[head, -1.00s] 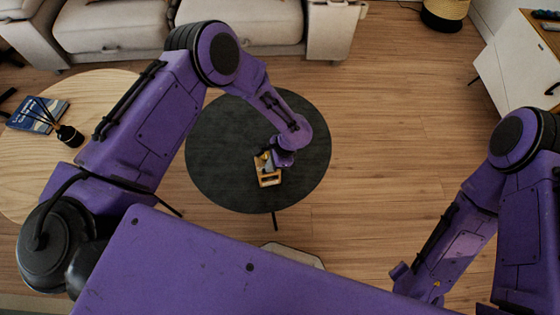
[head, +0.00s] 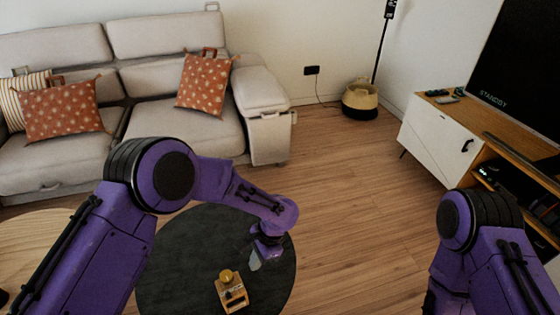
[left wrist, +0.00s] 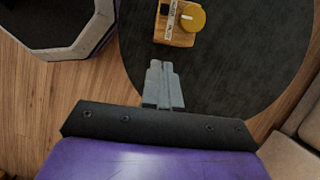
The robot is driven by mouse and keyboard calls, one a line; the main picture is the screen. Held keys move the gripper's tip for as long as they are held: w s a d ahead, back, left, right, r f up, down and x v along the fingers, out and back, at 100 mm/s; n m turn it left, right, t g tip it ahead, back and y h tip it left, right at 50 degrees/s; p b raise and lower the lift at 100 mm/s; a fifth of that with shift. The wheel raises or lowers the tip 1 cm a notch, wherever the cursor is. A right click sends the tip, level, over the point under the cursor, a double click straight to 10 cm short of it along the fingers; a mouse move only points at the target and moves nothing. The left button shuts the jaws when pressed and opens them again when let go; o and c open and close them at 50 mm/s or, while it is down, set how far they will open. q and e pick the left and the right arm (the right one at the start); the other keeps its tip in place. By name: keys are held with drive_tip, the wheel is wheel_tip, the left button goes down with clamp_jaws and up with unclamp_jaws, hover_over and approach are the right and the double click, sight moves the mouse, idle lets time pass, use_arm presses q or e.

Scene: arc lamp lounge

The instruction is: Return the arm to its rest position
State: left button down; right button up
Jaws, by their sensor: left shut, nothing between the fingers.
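My left arm reaches in over the round black table (head: 180,275). My left gripper (head: 254,264) is shut and empty, held above the table. In the left wrist view its closed fingers (left wrist: 160,72) show in the middle with nothing between them. A small wooden holder (head: 233,298) with a round yellow piece (head: 227,276) stands on the black table, to the left of and nearer than the gripper in the head view. The left wrist view shows the holder (left wrist: 176,38) apart from the fingers. My right arm shows at the lower right; its gripper is out of view.
A pale wooden table (head: 30,235) stands at the left. A grey sofa (head: 190,130) with patterned cushions is behind. A white and wood TV cabinet (head: 435,135) stands at the right, and a basket (head: 360,100) by the wall. The floor between is clear.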

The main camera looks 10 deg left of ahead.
use_arm(q)
drive_tip(key=s+a+f+n+t+h, duration=0.1)
drive_tip(key=s+a+f+n+h, duration=0.2)
drive_tip(key=s+f+n+h, duration=0.6)
drive_tip(key=s+a+n+t+y+p, duration=0.1)
drive_tip(key=s+a+n+t+y, duration=0.3)
drive_tip(key=s+a+n+y, duration=0.4)
drive_tip(key=s+a+r+n, duration=0.1)
drive_tip(key=s+a, duration=0.5)
drive_tip(key=a, duration=0.2)
drive_tip(key=shift+s+a+t+y, duration=0.3)
drive_tip(key=shift+s+y, duration=0.1)
